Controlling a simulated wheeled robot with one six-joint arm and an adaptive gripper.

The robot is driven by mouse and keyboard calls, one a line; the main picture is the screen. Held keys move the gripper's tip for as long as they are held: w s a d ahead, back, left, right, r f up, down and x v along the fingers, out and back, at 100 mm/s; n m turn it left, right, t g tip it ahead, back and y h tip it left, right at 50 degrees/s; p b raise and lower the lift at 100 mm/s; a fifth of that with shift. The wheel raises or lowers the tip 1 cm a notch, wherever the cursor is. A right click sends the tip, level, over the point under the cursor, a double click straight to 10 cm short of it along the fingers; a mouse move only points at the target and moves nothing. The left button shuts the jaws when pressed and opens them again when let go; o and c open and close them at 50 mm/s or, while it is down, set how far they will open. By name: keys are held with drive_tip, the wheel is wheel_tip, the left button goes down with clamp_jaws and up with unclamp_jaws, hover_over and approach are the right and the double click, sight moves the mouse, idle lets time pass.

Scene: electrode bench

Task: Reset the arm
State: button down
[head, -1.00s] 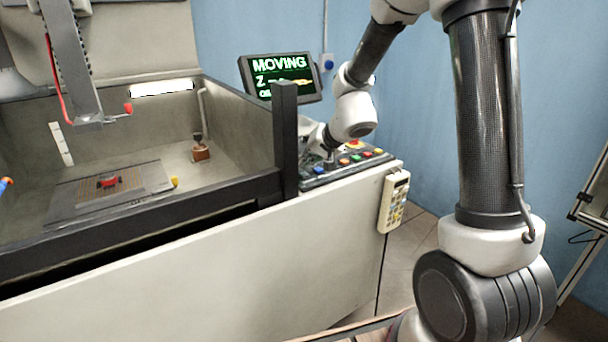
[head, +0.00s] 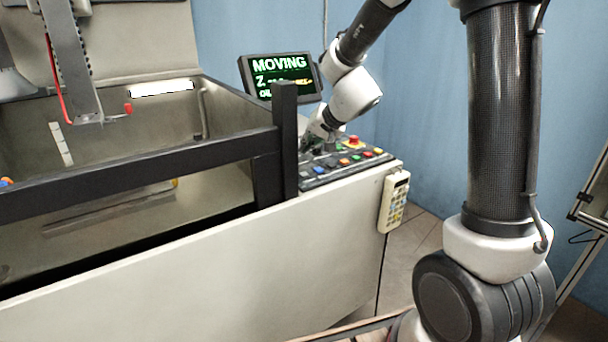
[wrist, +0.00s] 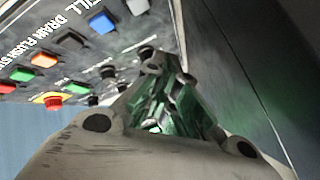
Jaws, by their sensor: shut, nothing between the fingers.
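My gripper (head: 312,143) is shut with nothing in it. In the head view it points down at the left part of the sloped button panel (head: 350,163), partly hidden by my wrist and the dark post. In the wrist view the closed fingers (wrist: 166,68) are close to the panel (wrist: 70,50), near a row of dark knobs. I cannot tell whether they touch it. The panel has coloured buttons and a red emergency knob on yellow (head: 353,141). Lettering including "DRAIN" and "FLUSH" shows in the wrist view.
The screen (head: 281,77) reads "MOVING" with a Z line. A black front rail (head: 140,167) crosses before the tank, beside a dark upright post (head: 286,140). A keypad pendant (head: 394,202) hangs on the cabinet (head: 230,255). Blue wall lies behind my arm.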

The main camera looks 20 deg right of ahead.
idle(0.4)
drive_tip(key=s+d+r+n+g, duration=0.15)
drive_tip(key=s+r, duration=0.25)
drive_tip(key=s, duration=0.4)
drive_tip(key=s+d+r+n, duration=0.2)
drive_tip(key=s+r, duration=0.2)
drive_tip(key=s, duration=0.4)
drive_tip(key=s+d+g+h, duration=0.1)
drive_tip(key=s+d+h, duration=0.1)
drive_tip(key=s+d, duration=0.3)
drive_tip(key=s+d+g+h, duration=0.1)
drive_tip(key=s+d, duration=0.4)
drive_tip(key=s, duration=0.8)
drive_tip(key=shift+s+d+n+g+h, duration=0.2)
drive_tip(key=shift+s+n+g+h, duration=0.05)
drive_tip(key=shift+n+g+h, duration=0.15)
